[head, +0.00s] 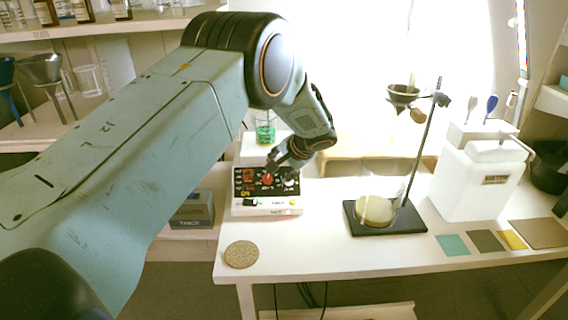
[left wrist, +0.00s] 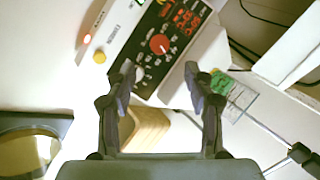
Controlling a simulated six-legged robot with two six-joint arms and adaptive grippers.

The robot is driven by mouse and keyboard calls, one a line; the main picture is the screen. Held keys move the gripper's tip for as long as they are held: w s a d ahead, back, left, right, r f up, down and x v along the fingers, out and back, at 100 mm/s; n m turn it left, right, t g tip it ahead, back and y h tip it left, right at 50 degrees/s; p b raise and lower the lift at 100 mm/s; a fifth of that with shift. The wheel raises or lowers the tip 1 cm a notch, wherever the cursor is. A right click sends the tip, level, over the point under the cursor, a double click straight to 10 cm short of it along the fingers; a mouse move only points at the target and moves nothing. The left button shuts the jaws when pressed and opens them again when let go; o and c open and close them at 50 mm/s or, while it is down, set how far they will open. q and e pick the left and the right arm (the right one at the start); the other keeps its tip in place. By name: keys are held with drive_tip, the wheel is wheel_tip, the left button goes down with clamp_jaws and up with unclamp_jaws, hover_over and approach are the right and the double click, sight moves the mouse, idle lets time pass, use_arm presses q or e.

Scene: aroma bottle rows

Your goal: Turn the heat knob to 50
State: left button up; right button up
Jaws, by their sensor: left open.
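The hotplate (head: 266,207) is a white unit with a black control panel and red displays, on the white table. A red round knob (head: 267,180) sits on the panel; it also shows in the left wrist view (left wrist: 160,44). Which number it points to is too small to read. My left gripper (head: 281,172) is over the panel from behind and above. In the left wrist view its two fingers (left wrist: 160,80) are apart with nothing between them, and the red knob lies just beyond the tips, roughly centred. My right gripper is not in view.
A beaker with green liquid (head: 265,134) stands behind the panel, close to my wrist. To the right are a stand with a black base (head: 400,222) and a white jug (head: 478,185). A round cork mat (head: 241,255) lies at the front left. The table's front middle is clear.

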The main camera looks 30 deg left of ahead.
use_arm(q)
drive_tip(key=v, duration=0.2)
drive_tip(key=shift+s+d+r, duration=0.15)
drive_tip(key=shift+d+r, duration=0.05)
drive_tip(key=shift+r, duration=0.1)
idle(0.4)
